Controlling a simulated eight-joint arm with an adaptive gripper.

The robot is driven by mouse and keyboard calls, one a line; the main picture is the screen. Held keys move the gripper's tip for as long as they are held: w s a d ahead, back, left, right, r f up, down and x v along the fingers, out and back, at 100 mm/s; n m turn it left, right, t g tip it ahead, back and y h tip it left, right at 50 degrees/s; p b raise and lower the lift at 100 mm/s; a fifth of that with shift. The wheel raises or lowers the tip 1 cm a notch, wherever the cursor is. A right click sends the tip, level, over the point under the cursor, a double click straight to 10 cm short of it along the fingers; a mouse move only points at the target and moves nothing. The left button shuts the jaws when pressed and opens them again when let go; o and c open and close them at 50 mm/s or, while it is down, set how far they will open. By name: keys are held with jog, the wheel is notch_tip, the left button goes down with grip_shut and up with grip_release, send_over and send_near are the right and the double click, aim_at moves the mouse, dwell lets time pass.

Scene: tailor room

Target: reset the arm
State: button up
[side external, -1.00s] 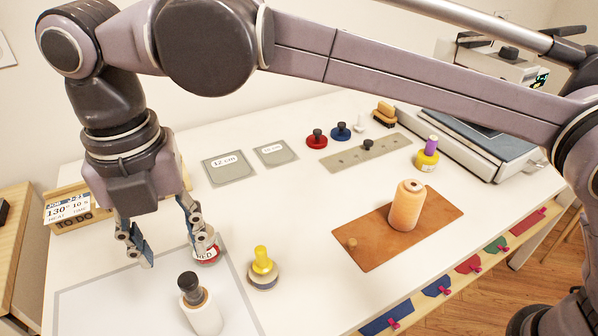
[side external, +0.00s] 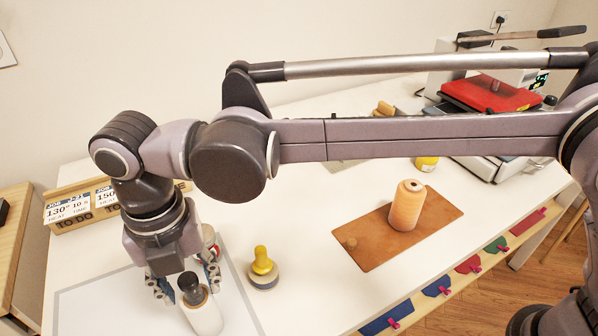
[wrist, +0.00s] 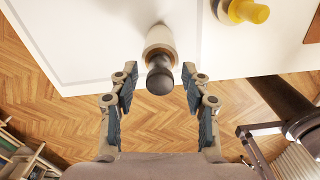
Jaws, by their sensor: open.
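My gripper (side external: 186,280) is open at the front left of the white table, pointing down. A white cylinder with a black knob (side external: 201,312) stands right by its fingers. In the wrist view the black knob (wrist: 160,76) shows between the two open fingers, with clear gaps on both sides. A pot with a red label (side external: 209,240) is partly hidden behind my gripper. A yellow-knobbed stamp (side external: 263,268) stands to the right, apart from the fingers.
An orange thread cone (side external: 406,206) stands on a brown board (side external: 448,211). A wooden card rack (side external: 85,216) is at the back left. A heat press with a red plate (side external: 488,94) is at the back right.

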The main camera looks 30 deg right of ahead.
notch_tip(320, 180, up, 12)
notch_tip(320, 180, down, 12)
jog(key=shift+r, duration=0.2)
jog(key=r, duration=0.4)
jog(key=shift+w+d+r, duration=0.15)
jog(key=shift+d+r, duration=0.05)
jog(key=shift+d, duration=0.05)
jog(key=w+d+r, duration=0.4)
jog(key=d+r, duration=0.3)
jog(key=d, duration=0.3)
jog(key=s+d+f+m, duration=0.1)
jog(key=d+f, duration=0.2)
jog(key=d, duration=0.5)
jog(key=s+d+f, duration=0.1)
jog(key=d+f, duration=0.2)
jog(key=d, duration=0.5)
jog(key=shift+s+d+f+m, duration=0.2)
jog(key=shift+f+m, duration=0.1)
jog(key=shift+m, duration=0.1)
